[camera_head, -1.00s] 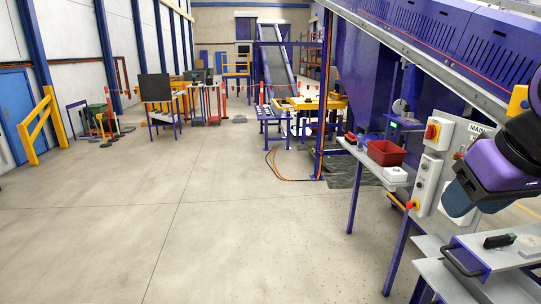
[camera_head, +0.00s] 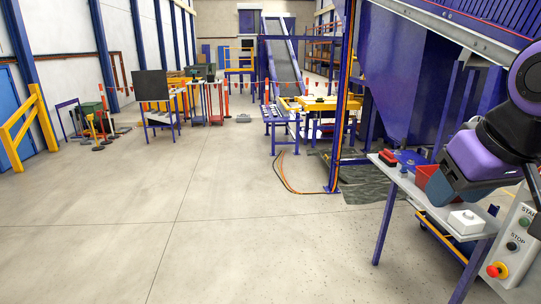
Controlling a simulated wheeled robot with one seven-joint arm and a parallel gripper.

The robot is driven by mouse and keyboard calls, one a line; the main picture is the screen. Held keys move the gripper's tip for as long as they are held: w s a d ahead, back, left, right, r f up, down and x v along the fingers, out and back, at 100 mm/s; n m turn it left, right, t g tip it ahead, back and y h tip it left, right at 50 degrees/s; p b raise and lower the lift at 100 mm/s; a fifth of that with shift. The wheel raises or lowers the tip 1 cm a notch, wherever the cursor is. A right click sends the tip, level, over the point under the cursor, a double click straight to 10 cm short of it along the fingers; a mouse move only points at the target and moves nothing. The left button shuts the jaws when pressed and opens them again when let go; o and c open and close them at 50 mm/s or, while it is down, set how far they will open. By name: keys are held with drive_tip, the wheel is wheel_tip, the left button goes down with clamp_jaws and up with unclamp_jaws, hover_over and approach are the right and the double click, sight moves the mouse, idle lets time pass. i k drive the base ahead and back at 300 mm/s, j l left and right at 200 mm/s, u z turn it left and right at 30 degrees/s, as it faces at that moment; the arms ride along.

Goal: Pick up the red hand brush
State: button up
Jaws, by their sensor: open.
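A small red item with a dark part (camera_head: 388,158) lies at the far left end of the narrow grey bench at right. It may be the red hand brush, but it is too small to tell. My arm, with purple, black and slate-blue links, crosses the right side above the bench. It covers part of the red bin. My gripper's fingers do not show.
The grey bench (camera_head: 405,184) also bears a red bin (camera_head: 422,177) and a white box (camera_head: 466,222). A control panel (camera_head: 516,240) with a red stop button stands at lower right. A blue post (camera_head: 345,100) rises behind the bench. The concrete floor at left and centre is clear.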

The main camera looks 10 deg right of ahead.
sight(387, 157)
drive_tip(key=i, duration=1.75)
drive_tip(key=i+z, duration=0.2)
drive_tip(key=i, duration=0.25)
drive_tip(key=i+j+z, duration=0.15)
drive_tip(key=i, duration=0.25)
drive_tip(key=i+j+z, duration=0.2)
drive_tip(key=i, duration=0.25)
drive_tip(key=z, duration=0.8)
